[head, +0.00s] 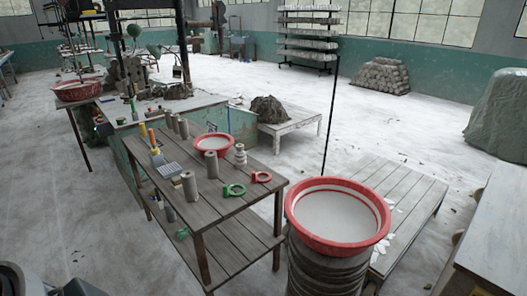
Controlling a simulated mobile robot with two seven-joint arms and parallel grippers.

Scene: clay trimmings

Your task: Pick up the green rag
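I cannot make out a green rag for certain. A small green item (182,233) lies on the lower shelf of the wooden table (225,217), partly hidden by the tabletop's near edge; it is too small to tell what it is. A green ring-shaped tool (234,190) with a short handle lies on the tabletop, beside a similar red one (261,177). Neither of my grippers can be made out; only dark parts, probably mine, show cut off at the bottom left.
A barrel-like stand holds a wide red-rimmed basin (338,214) right of the table. A low slatted platform (398,192) stands behind it. Grey cylinders (189,187) and a red bowl (212,143) stand on the tabletop. Floor left of the table is clear.

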